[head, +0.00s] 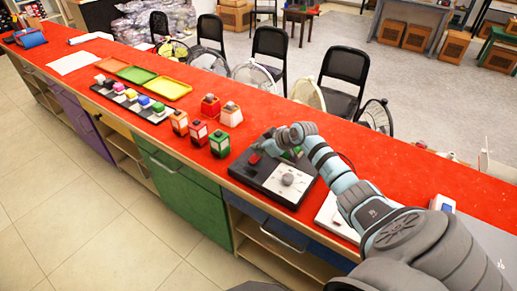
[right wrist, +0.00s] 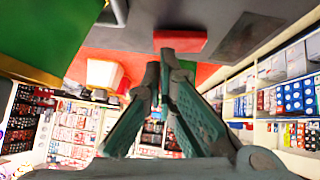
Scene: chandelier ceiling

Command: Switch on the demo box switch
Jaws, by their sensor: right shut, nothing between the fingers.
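The demo box (head: 247,177) is a dark, flat box on the red counter. It carries a light panel with a round knob (head: 288,180) and a small red piece (head: 254,159), which looks like the switch. My right gripper (head: 285,152) is over the back part of the box, partly hidden by its own arm. In the right wrist view its fingers (right wrist: 163,62) are shut and empty. Their tips are close to the red piece (right wrist: 180,41); I cannot tell whether they touch. My left gripper is not in view.
Several lantern-like blocks (head: 219,144) stand left of the box on the red counter (head: 245,104). Farther left are a checkered strip with coloured pieces (head: 131,95) and coloured trays (head: 168,88). Black chairs (head: 345,67) and fans stand behind the counter.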

